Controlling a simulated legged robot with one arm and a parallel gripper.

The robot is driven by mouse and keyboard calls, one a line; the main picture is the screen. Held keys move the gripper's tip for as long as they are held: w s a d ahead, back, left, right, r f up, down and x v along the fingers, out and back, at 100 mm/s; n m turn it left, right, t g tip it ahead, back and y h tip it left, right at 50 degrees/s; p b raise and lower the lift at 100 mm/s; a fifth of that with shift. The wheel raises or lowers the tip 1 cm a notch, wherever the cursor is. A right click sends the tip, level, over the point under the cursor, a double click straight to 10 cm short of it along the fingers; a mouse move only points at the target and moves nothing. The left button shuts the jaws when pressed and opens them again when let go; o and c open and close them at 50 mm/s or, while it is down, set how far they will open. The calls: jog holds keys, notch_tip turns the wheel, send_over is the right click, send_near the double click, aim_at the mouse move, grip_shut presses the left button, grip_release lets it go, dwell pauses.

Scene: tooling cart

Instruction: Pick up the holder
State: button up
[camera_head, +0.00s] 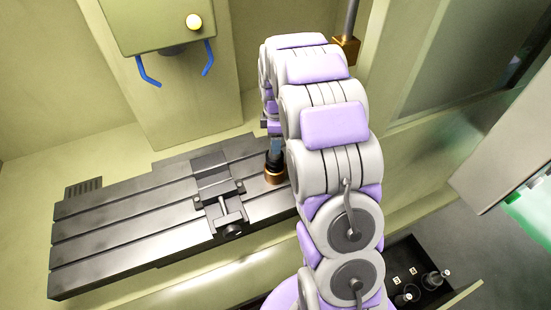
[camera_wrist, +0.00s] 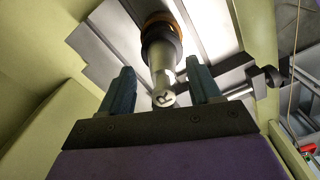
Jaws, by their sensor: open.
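The holder (camera_head: 273,174) stands on the slotted machine table (camera_head: 110,232), its copper-coloured ring at the bottom. In the wrist view the holder (camera_wrist: 161,62) shows a dark and orange collar and a silver shank, with a letter R on its near end. My gripper (camera_wrist: 159,70) is open, its two dark teal fingers on either side of the shank, with visible gaps. In the head view my gripper (camera_head: 275,146) is just above the copper ring, partly hidden by my arm.
A dark vise (camera_head: 228,212) is clamped on the table left of the holder. The machine head (camera_head: 165,25) with blue nozzles hangs above at the left. A dark tray (camera_head: 405,254) with other holders (camera_head: 434,280) lies at the lower right.

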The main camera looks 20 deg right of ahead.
jog(key=shift+f, duration=0.4)
jog(key=shift+a+r, duration=0.1)
jog(key=shift+a, duration=0.2)
jog(key=shift+c, duration=0.4)
jog(key=shift+a, duration=0.15)
jog(key=c, duration=0.3)
jog(key=shift+d, duration=0.2)
grip_shut()
